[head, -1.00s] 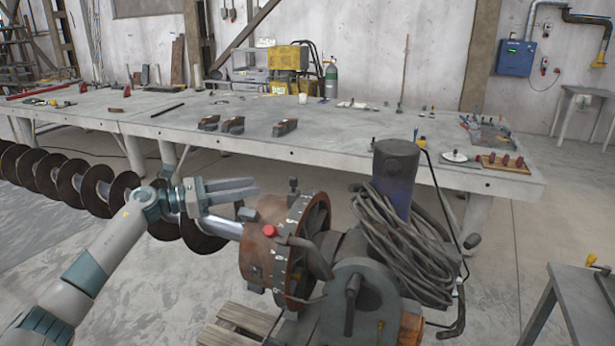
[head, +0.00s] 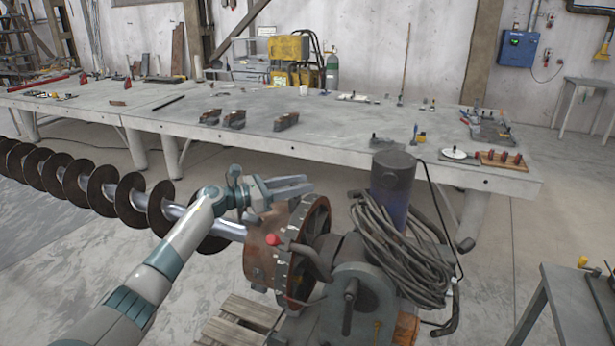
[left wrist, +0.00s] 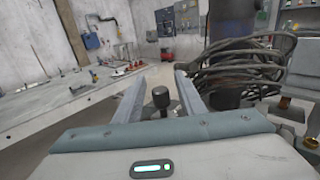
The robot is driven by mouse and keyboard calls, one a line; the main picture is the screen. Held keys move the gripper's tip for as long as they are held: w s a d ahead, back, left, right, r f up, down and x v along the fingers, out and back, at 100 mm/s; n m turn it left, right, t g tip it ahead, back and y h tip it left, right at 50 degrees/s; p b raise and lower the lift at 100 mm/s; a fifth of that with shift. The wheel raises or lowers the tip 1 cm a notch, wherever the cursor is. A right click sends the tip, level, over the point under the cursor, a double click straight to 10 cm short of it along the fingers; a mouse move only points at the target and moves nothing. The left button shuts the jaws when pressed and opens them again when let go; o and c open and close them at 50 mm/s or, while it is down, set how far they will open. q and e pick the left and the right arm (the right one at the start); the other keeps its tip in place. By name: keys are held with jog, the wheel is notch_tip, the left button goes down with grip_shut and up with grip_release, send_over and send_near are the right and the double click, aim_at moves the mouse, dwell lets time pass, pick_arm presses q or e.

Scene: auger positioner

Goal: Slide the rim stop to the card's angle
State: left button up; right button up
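The positioner's rusty drum (head: 262,262) stands at centre, with pale marks around its rim (head: 287,255) and a red knob (head: 271,239) on its side. My left gripper (head: 305,187) is above the top of the rim with its fingers apart. In the left wrist view, a black knob on a stem (left wrist: 161,98), likely the rim stop, shows between the open fingers (left wrist: 161,85). I cannot tell whether they touch it. In the head view the gripper hides this knob. I cannot make out a card showing an angle. My right gripper is out of view.
A long auger (head: 130,200) runs left from the drum. A dark motor cylinder (head: 392,180) and coiled cables (head: 395,240) stand close right of the drum. A wooden pallet (head: 240,322) lies below. The grey workbench (head: 340,135) with tools is behind.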

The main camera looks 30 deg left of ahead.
pick_arm(q)
jog(key=shift+p+x, duration=0.35)
jog(key=shift+x, duration=0.95)
grip_shut()
jog(key=shift+f, duration=0.1)
